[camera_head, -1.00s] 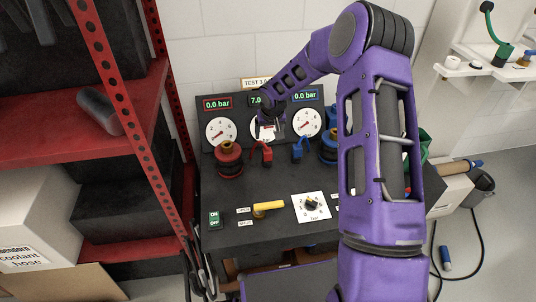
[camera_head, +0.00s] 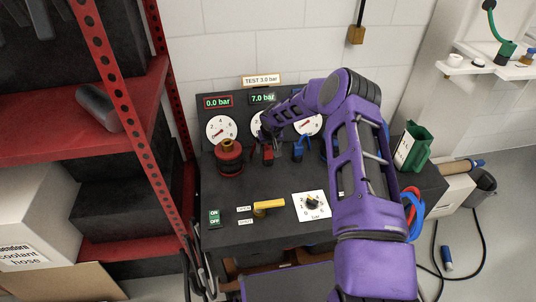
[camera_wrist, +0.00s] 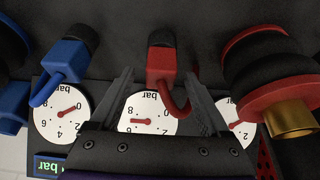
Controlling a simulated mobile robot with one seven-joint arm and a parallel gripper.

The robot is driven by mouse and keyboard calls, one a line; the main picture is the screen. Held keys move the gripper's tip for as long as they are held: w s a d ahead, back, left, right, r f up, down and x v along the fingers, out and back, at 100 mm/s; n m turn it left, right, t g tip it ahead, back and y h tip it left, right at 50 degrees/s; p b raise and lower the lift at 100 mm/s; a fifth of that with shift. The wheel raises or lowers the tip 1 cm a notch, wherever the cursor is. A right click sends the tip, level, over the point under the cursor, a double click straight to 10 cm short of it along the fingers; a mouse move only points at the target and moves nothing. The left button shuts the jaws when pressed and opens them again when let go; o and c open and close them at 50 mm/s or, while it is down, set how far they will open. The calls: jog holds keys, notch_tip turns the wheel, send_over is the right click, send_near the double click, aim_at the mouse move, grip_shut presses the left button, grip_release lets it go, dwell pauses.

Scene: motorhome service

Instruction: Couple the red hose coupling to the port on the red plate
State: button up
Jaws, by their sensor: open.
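A red block with a curved red hook and a black end (camera_wrist: 161,62) stands on the dark bench; it also shows in the head view (camera_head: 267,156). I cannot tell for sure whether it is the hose coupling. My gripper (camera_wrist: 160,74) is open, its two dark fingers on either side of this block; contact is unclear. In the head view my gripper (camera_head: 266,137) is small and partly hidden. A red-and-black round fitting with a brass top (camera_head: 229,158) stands left of the block and also shows in the wrist view (camera_wrist: 272,75). No separate red plate is clearly visible.
A blue block with a hook (camera_head: 298,150) stands close right of the red one. Gauges (camera_head: 221,130) line the panel behind. A red shelf post (camera_head: 135,130) rises at left.

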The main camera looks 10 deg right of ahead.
jog(key=shift+w+f, duration=0.3)
jog(key=shift+f, duration=0.35)
jog(key=shift+c, duration=0.2)
grip_shut()
